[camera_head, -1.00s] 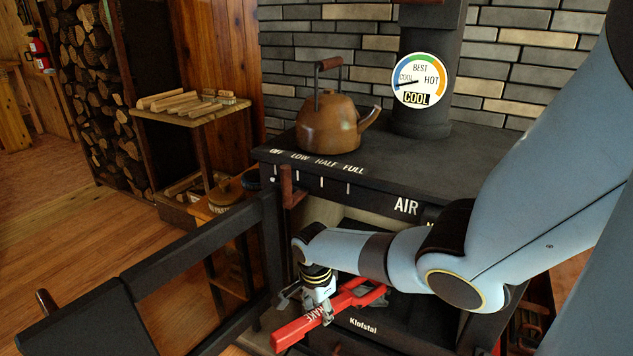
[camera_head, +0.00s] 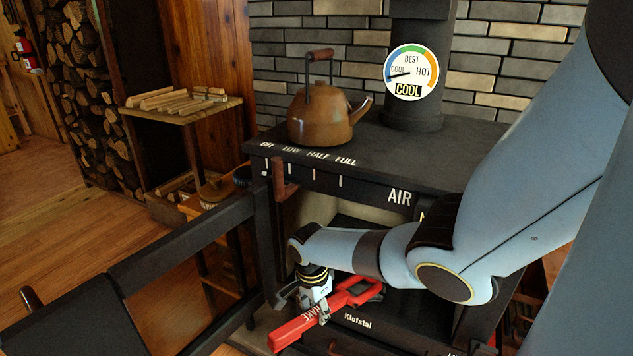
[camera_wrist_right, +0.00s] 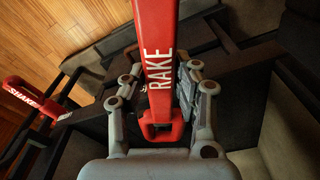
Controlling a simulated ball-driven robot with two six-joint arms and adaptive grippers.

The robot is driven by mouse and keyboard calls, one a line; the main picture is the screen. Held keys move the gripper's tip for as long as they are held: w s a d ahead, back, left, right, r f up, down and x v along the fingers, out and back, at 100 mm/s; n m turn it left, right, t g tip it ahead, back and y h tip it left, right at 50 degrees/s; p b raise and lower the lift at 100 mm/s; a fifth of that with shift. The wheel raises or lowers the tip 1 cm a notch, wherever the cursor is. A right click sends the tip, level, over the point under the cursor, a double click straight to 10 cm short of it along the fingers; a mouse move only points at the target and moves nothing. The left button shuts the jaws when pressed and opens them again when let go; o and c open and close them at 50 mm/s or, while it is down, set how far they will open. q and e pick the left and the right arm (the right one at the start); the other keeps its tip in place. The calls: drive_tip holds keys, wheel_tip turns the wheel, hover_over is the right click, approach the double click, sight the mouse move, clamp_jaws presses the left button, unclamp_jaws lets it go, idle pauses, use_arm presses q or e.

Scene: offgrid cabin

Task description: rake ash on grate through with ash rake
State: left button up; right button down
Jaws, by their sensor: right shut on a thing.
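My right gripper (camera_head: 318,309) is shut on the red handle of the ash rake (camera_head: 291,331), low in front of the black stove. In the right wrist view, the gripper (camera_wrist_right: 163,85) has its fingers on both sides of the handle (camera_wrist_right: 155,35). The handle is lettered RAKE and has a loop at its near end. The rake's working end cannot be made out. The ash and the grate cannot be made out; my right arm covers part of the stove front. My left gripper is not in view.
A copper kettle (camera_head: 320,118) stands on the stove top (camera_head: 420,155). An open black door frame (camera_head: 180,240) reaches out left of the stove. A red handle lettered SHAKE (camera_wrist_right: 32,98) shows in the right wrist view. A wood shelf (camera_head: 185,112) stands farther left.

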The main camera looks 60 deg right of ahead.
drive_tip(key=shift+f+b, duration=0.3)
drive_tip(key=shift+f, duration=0.2)
drive_tip(key=shift+w+r, duration=0.1)
drive_tip(key=shift+w+a+b, duration=0.15)
drive_tip(key=shift+w+b, duration=0.3)
drive_tip(key=shift+w, duration=0.5)
drive_tip(key=shift+w+a+b, duration=0.1)
drive_tip(key=shift+w+b, duration=0.3)
drive_tip(key=shift+w, duration=0.55)
drive_tip(key=shift+w, duration=0.1)
drive_tip(key=w+b, duration=0.2)
drive_tip(key=w, duration=0.1)
drive_tip(key=shift+w+a, duration=0.1)
drive_tip(key=shift+a, duration=0.2)
